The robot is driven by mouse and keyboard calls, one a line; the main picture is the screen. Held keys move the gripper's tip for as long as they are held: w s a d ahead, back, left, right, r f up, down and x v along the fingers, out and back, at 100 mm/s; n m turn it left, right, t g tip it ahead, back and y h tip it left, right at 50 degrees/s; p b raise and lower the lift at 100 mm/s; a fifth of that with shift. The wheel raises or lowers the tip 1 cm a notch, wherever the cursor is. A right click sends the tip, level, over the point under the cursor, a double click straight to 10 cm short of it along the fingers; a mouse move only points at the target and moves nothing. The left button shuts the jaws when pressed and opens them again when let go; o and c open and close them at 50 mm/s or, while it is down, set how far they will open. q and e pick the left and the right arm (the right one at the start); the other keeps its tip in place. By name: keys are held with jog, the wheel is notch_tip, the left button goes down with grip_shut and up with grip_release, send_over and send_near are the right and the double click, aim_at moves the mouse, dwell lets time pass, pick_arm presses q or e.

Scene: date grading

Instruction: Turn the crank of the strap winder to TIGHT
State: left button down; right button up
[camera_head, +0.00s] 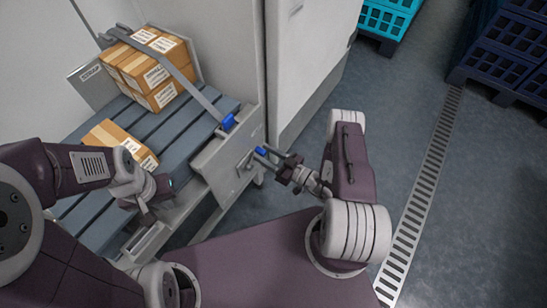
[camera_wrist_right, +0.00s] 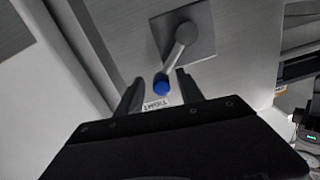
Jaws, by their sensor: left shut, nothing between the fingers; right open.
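The strap winder's crank has a grey lever (camera_wrist_right: 181,42) on a square plate and a blue knob (camera_wrist_right: 161,84). In the right wrist view the lever points down toward a white TIGHT label (camera_wrist_right: 156,102), seen upside down. The blue knob also shows in the head view (camera_head: 260,151) on the conveyor's side panel. My right gripper (camera_wrist_right: 160,77) is open, its fingers on either side of the knob; I cannot tell whether they touch it. My left gripper (camera_head: 143,205) is shut and empty beside the conveyor. A grey strap (camera_head: 190,84) crosses the stacked boxes.
Stacked cartons (camera_head: 150,70) stand on the slatted conveyor (camera_head: 185,122), with another carton (camera_head: 112,138) nearer my left arm. A blue clip (camera_head: 228,122) sits at the panel's top edge. A white cabinet (camera_head: 312,55) stands close behind the crank. Crates (camera_head: 500,50) are far right; floor between is clear.

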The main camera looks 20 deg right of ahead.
jog(key=p+v, duration=0.1)
jog(key=v, duration=0.6)
dwell(0.3)
jog(key=s+a+r+n+g+y, duration=0.1)
jog(key=s+a+r+n+g, duration=0.3)
jog(key=n, duration=0.5)
jog(key=s+a+r+n+g+y, duration=0.1)
jog(key=s+a+r+n+g, duration=0.1)
jog(key=n+g, duration=0.55)
jog(key=s+a+r+n+g+y, duration=0.1)
jog(key=s+a+r+n+g, duration=0.2)
jog(key=n, duration=0.8)
jog(key=s+d+r+n+g+h, duration=0.2)
jog(key=s+d+n+g+h, duration=0.25)
jog(key=n, duration=1.05)
jog(key=w+d+r+n+t+h, duration=0.25)
jog(key=n+h, duration=0.25)
jog(key=n, duration=0.6)
jog(key=w+d+r+n+t+h, duration=0.1)
jog(key=d+r+n+t+h, duration=0.2)
jog(key=n, duration=0.8)
notch_tip(320, 180, up, 29)
jog(key=h+p, duration=0.1)
jog(key=p, duration=2.7)
jog(key=shift+w+a+f+n, duration=0.15)
jog(key=shift+a+f+n, duration=0.05)
jog(key=shift+a+n, duration=0.25)
